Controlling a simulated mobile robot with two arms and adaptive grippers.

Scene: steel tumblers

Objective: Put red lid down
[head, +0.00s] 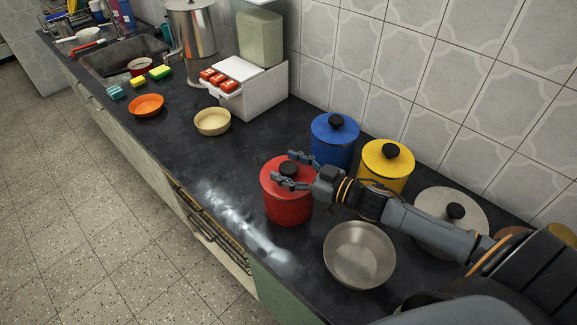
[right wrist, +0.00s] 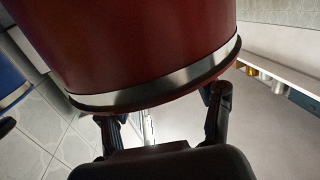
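The red lid (head: 273,179) with a black knob (head: 289,169) lies on top of the red canister (head: 287,207) on the dark counter. I see no gap between lid and canister. My right gripper (head: 287,170) reaches in from the right at lid height, its two fingers spread apart on either side of the knob. In the right wrist view the fingers (right wrist: 162,112) stand wide apart below the red canister with its steel band (right wrist: 160,90). The knob is hidden there, so contact with it cannot be seen. My left gripper is not in view.
A blue canister (head: 333,150) and a yellow canister (head: 384,180) stand close behind, against the tiled wall. A white-lidded canister (head: 430,204) is under my right arm. A steel bowl (head: 359,262) stands in front on the right.

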